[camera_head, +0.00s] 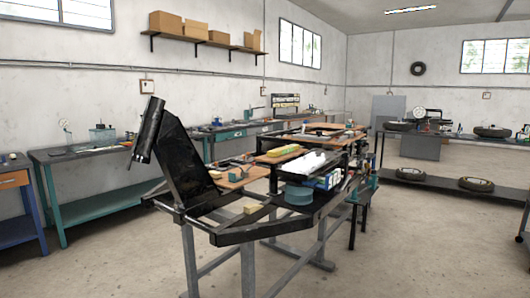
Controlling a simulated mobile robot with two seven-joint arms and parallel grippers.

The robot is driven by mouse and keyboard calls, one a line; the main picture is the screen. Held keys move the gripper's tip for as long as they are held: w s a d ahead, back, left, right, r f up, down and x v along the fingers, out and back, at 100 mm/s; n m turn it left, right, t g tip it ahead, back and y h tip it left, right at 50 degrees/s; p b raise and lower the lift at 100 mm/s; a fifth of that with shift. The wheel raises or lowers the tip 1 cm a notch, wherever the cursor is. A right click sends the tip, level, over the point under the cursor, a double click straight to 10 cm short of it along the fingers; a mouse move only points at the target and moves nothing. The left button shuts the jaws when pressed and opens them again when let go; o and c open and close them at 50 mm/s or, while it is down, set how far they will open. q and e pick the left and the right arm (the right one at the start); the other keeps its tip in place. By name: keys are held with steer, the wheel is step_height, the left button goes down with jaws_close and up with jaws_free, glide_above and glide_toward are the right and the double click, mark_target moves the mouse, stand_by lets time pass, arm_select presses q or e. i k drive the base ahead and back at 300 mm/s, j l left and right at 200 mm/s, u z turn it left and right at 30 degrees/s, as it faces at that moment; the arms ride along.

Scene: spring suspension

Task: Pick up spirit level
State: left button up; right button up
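I cannot make out a spirit level with certainty. A small yellow-green bar (284,150) lies on a brown board on the cluttered workbench in the middle; it is too small to tell whether it is the level. Neither of my grippers shows in the head view.
A black metal frame (240,237) with a tilted tube (148,129) stands on grey legs in front. A blue-grey round object (298,195) and a small tan block (250,209) sit near it. Green benches (95,204) line the left wall. Open floor (430,250) lies at right.

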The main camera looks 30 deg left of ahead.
mark_target(274, 153)
steer(key=i+l+u, duration=0.15)
steer(key=u, duration=0.35)
steer(key=i+l+u, duration=0.3)
steer(key=u, duration=0.2)
steer(key=i+l+u, duration=0.2)
steer(key=l+u, duration=0.25)
steer(key=i+l+u, duration=0.15)
steer(key=l, duration=0.3)
steer(key=i+l+u, duration=0.1)
steer(key=l, duration=0.4)
steer(key=i+l+u, duration=0.15)
steer(key=l, duration=0.35)
steer(key=i+l+u, duration=0.1)
steer(key=l, duration=0.4)
